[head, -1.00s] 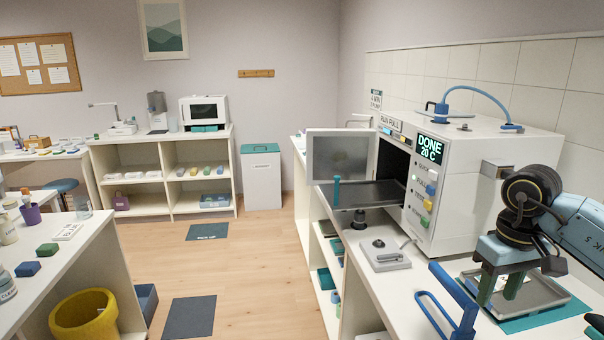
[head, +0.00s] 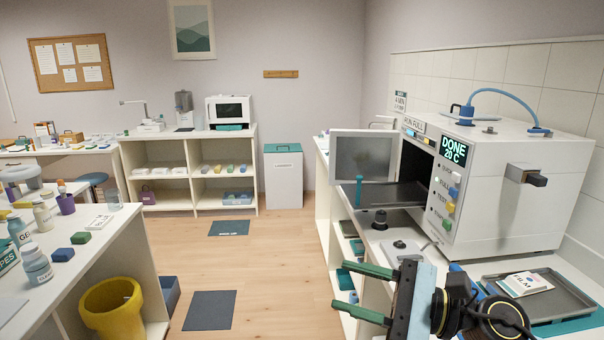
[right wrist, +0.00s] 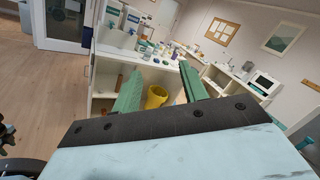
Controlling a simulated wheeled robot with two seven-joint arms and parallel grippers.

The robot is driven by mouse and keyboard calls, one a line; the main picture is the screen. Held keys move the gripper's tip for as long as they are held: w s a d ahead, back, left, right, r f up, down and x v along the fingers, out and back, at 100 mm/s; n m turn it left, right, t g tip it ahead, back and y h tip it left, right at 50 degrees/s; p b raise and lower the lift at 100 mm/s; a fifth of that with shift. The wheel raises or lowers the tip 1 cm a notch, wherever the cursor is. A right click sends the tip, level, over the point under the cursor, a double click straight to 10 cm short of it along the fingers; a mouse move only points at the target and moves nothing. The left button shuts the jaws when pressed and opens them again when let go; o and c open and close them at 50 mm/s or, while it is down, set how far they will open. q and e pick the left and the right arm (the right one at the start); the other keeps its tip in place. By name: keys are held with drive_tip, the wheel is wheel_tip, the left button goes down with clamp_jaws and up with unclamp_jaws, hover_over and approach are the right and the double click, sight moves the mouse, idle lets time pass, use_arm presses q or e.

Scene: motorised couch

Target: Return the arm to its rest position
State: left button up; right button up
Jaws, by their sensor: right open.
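My right gripper (head: 362,295) is low in the head view, in front of the right counter, its green fingers apart and pointing left over the aisle. Nothing is between the fingers. In the right wrist view the same gripper (right wrist: 160,85) is open and empty, facing the far left bench across the floor. My left gripper is not in the head view. A grey tray (head: 574,301) lies on a teal mat at the right, with a white labelled packet (head: 525,284) in it, clear of the gripper.
The white machine (head: 520,195) on the right counter has its door (head: 364,158) swung open and its display reads DONE 20 C. A yellow bin (head: 112,308) stands by the left bench (head: 90,262). The floor (head: 265,260) between bench and counter is open.

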drive_tip(key=w+d+m+t+h, duration=0.1)
drive_tip(key=d+m+t+h, duration=0.45)
drive_tip(key=m, duration=0.75)
drive_tip(key=w+d+m+t+h, duration=0.25)
drive_tip(key=m+t, duration=0.65)
drive_tip(key=m, duration=0.5)
drive_tip(key=s+d+f+m+g+h, duration=0.35)
drive_tip(key=f+m+h, duration=0.25)
drive_tip(key=f+m, duration=0.25)
drive_tip(key=s+d+f+m+g+h, duration=0.3)
drive_tip(key=d+f+m+h, duration=0.15)
drive_tip(key=f+m, duration=0.4)
drive_tip(key=s+a+f+m+g, duration=0.1)
drive_tip(key=s+f+m+g, duration=0.45)
drive_tip(key=s, duration=0.45)
drive_tip(key=s+a+f+m+g, duration=0.1)
drive_tip(key=s+f+m+g, duration=0.45)
drive_tip(key=s, duration=0.35)
wheel_tip(320, 180, down, 25)
drive_tip(key=s+g, duration=0.1)
drive_tip(key=s, duration=0.1)
drive_tip(key=s+d+f+g, duration=0.1)
drive_tip(key=s+d+f, duration=0.2)
drive_tip(key=s+f, duration=1.1)
drive_tip(key=shift+s+f, duration=0.15)
drive_tip(key=shift+s, duration=1.05)
